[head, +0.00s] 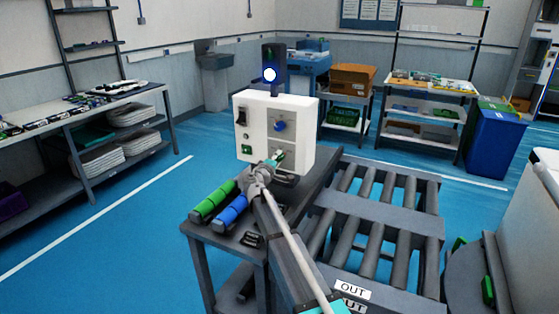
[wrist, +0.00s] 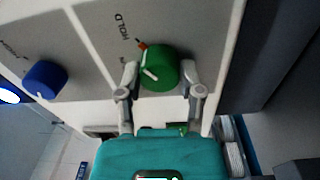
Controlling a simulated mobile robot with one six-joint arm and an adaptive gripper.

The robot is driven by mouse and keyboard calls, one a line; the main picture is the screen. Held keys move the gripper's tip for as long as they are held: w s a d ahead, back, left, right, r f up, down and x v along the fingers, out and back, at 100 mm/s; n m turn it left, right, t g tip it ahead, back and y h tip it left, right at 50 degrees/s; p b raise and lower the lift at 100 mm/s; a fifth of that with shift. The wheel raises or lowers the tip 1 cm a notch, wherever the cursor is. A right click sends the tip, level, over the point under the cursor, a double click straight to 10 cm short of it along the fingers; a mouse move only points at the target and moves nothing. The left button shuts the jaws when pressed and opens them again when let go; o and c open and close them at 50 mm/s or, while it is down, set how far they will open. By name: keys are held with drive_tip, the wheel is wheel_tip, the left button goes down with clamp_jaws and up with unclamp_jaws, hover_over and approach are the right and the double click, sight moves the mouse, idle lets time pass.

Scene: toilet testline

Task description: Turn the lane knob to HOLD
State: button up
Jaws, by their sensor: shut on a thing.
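The green lane knob (wrist: 160,68) sits on the grey face of a panel in the wrist view. My gripper (wrist: 161,76) has one finger on each side of it and is shut on it. White marks show on the knob's upper left side, close to a small orange-red mark (wrist: 142,45). The word HOLD (wrist: 122,25) is printed beyond that mark. I cannot tell exactly which setting the knob points to. In the head view my gripper (head: 272,162) reaches the lower part of the white control box (head: 302,108) and partly hides the green knob.
A blue knob (head: 279,126) is above the green one; it also shows in the wrist view (wrist: 45,79). A lit lamp (head: 270,75) tops the box. Green (head: 213,200) and blue (head: 231,211) cylinders lie beside my arm. A roller conveyor (head: 375,205) stands to the right.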

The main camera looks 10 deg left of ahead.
drive_tip(key=shift+s+d, duration=0.1)
drive_tip(key=o, duration=1)
drive_tip(key=shift+o, duration=0.7)
